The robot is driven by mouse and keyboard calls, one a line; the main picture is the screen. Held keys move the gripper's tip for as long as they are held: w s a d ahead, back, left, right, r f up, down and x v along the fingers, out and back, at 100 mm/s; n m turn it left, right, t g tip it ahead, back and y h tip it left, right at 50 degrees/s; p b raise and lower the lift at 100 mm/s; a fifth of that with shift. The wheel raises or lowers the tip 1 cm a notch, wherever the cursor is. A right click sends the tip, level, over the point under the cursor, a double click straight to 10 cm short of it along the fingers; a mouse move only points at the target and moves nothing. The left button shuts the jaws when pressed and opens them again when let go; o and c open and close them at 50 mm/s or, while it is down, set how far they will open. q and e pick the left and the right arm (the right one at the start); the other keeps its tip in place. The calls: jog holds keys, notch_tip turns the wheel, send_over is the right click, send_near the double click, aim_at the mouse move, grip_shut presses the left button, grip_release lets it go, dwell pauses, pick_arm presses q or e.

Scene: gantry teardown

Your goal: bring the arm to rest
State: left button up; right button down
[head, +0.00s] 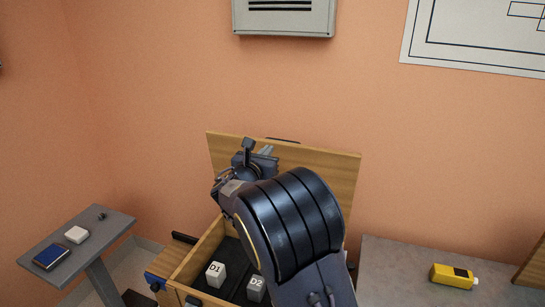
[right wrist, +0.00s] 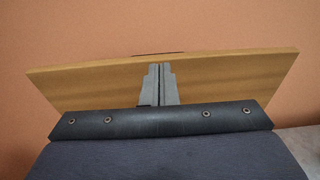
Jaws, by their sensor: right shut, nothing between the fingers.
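My right arm reaches up from the bottom of the head view across the wooden box. My right gripper (head: 265,152) is shut and empty, in front of the raised wooden lid (head: 325,169). In the right wrist view the shut fingers (right wrist: 159,84) stand together before the lid (right wrist: 230,75); I cannot tell whether they touch it. My left gripper is not in view.
The open wooden box (head: 203,249) holds a block marked D1 (head: 216,275) and a block marked D2 (head: 256,288); my arm hides part of it. A small grey table (head: 88,233) at left bears a blue item (head: 51,257) and a white block (head: 77,234). A yellow bottle-like item (head: 452,276) lies on the right-hand grey surface (head: 395,265).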

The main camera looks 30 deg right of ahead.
jog(key=s+a+r, duration=0.2)
jog(key=a+r, duration=0.1)
jog(key=shift+s, duration=0.25)
jog(key=s+d+f+m+g+y, duration=0.3)
jog(key=s+f+m, duration=0.3)
jog(key=s+f, duration=0.1)
jog(key=s+d+f+m+g+y, duration=0.25)
jog(key=s+f+m+g, duration=0.2)
jog(key=s+f, duration=0.3)
jog(key=s+a+f+m+t+y, duration=0.1)
jog(key=s+a+m+t+y, duration=0.1)
jog(key=s+a+m+y, duration=1)
jog(key=s+a+m, duration=0.5)
jog(key=s+a, duration=0.3)
jog(key=shift+s+f, duration=0.3)
jog(key=shift+f, duration=0.05)
